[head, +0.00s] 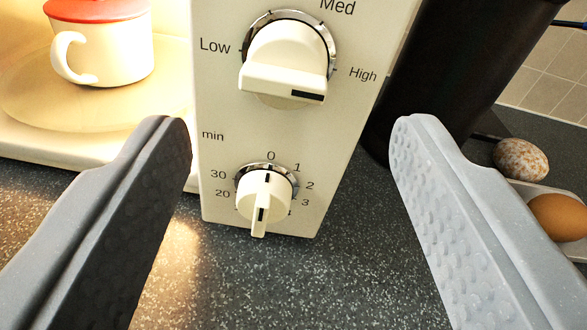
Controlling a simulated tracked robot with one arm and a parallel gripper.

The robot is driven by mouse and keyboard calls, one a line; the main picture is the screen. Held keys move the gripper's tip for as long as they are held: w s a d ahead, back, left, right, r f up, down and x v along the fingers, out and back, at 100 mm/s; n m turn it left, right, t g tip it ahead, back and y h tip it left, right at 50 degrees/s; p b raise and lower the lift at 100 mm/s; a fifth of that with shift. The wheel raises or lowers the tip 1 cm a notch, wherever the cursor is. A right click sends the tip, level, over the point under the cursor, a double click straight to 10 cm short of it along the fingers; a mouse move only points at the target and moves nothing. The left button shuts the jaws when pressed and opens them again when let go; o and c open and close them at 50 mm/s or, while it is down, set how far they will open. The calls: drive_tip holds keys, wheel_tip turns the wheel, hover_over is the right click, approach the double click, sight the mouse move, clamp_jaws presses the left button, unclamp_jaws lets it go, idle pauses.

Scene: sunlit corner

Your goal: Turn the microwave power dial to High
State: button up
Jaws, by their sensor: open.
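The cream microwave (322,130) fills the upper middle, with its control panel facing me. The large white power dial (286,60) is at the top of the panel, with Low at left, Med above and High at right. Its grip bar lies nearly level, and the black mark on its right end points about toward High. Below it is the smaller timer dial (263,195), its mark near 0. My gripper (290,128) is open and empty. Its fingers are wide apart, left and right of the panel's lower part, and neither appears to touch a dial.
Left of the panel, the lit microwave interior holds a white mug (115,50) with a red top on a turntable (35,95). A dark cylinder (445,70) stands right of the microwave. Eggs (558,217) sit in a holder at right. The speckled counter (320,285) in front is clear.

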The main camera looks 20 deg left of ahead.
drive_tip(key=v, duration=0.7)
drive_tip(key=shift+s+d, duration=0.1)
idle(0.4)
